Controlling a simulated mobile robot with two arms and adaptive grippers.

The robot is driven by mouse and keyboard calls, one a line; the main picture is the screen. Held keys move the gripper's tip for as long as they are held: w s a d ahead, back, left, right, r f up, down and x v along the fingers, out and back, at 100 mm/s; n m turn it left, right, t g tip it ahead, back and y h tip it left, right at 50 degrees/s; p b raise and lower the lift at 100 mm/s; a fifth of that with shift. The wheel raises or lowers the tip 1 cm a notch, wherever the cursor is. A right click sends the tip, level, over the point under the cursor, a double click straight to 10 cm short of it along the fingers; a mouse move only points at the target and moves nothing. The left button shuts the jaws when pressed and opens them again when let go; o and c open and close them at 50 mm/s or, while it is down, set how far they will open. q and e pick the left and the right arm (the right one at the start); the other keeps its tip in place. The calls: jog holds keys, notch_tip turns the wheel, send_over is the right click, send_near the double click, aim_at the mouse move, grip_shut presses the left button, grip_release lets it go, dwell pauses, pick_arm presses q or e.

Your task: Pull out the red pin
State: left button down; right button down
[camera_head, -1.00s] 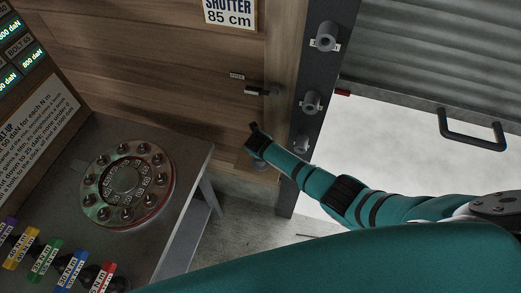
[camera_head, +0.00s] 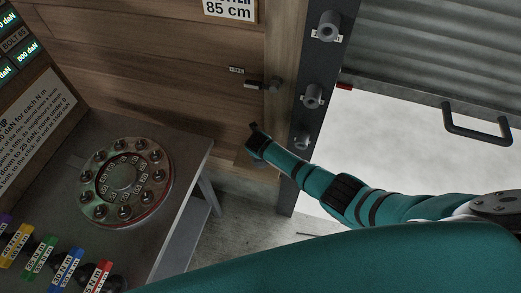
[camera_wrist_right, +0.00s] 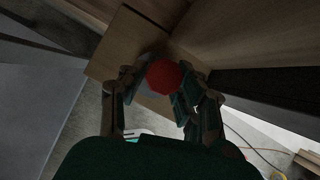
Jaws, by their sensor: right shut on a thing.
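The red pin shows as a round red head (camera_wrist_right: 163,76) in the right wrist view, between the two fingers of my right gripper (camera_wrist_right: 164,88). The fingers are shut on it from both sides. Its shaft is hidden behind the head. In the head view my right gripper (camera_head: 257,138) is low by the wooden wall, left of the dark post, and the red pin is not visible there. My left gripper is not in view.
A dark post (camera_head: 318,80) with grey round bolts stands right of the wooden wall (camera_head: 160,70). A grey shutter (camera_head: 430,60) with a handle (camera_head: 475,128) is at the right. A table (camera_head: 182,160) with a round dial (camera_head: 125,183) and coloured tools stands at the left.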

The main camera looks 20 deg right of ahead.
jog(key=shift+f, duration=0.25)
jog(key=c, duration=0.9)
grip_release()
jog(key=v, duration=1.2)
